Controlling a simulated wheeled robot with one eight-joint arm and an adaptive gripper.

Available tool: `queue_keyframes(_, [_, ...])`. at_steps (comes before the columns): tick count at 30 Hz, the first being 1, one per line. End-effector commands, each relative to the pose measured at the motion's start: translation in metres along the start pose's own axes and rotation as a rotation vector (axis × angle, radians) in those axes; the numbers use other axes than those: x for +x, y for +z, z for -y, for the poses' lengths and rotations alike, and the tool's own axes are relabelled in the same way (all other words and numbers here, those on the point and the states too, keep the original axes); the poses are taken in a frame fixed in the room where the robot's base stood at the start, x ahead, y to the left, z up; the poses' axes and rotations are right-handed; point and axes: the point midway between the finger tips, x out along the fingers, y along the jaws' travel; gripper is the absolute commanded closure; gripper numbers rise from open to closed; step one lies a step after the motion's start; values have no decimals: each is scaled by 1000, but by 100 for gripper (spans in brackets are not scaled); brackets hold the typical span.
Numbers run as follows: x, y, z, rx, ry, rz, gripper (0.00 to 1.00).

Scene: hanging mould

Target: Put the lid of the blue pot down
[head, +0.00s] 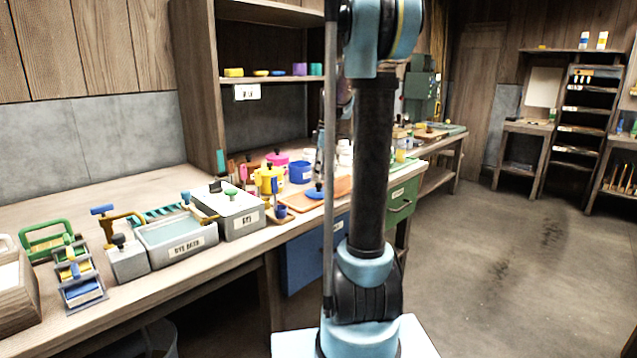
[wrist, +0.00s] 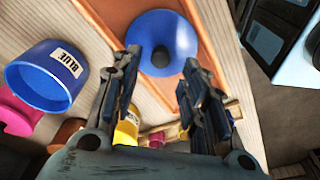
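The blue lid (wrist: 160,30), a disc with a dark round knob (wrist: 161,57), appears to lie flat, knob up, on an orange-brown board. In the head view the lid (head: 313,194) is on the board beside the blue pot. The blue pot (wrist: 38,78), labelled BLUE, stands open at the left of the wrist view; it also shows in the head view (head: 300,173). My gripper (wrist: 158,72) is open. Its fingers are apart on either side of the line to the knob, with nothing held between them. Whether they touch the lid cannot be told.
The orange-brown board (head: 338,187) lies on the wooden bench. A pink pot (head: 277,158) and a yellow pot (head: 268,180) stand near the blue pot. A shelf (head: 270,78) rises behind. The floor at right is clear.

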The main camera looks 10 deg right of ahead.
Motion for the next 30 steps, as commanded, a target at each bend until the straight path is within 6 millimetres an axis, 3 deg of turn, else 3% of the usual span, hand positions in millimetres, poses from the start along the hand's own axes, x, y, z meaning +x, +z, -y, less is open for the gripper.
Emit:
queue_keyframes(9, [-52, 0, 0, 0, 0, 0, 60])
queue_keyframes(19, [-71, 0, 8, 23, 3, 2, 60])
queue_keyframes(23, [-67, 1, 34, 107, 15, 10, 60])
queue_keyframes(30, [-47, 8, 109, 365, 54, 27, 60])
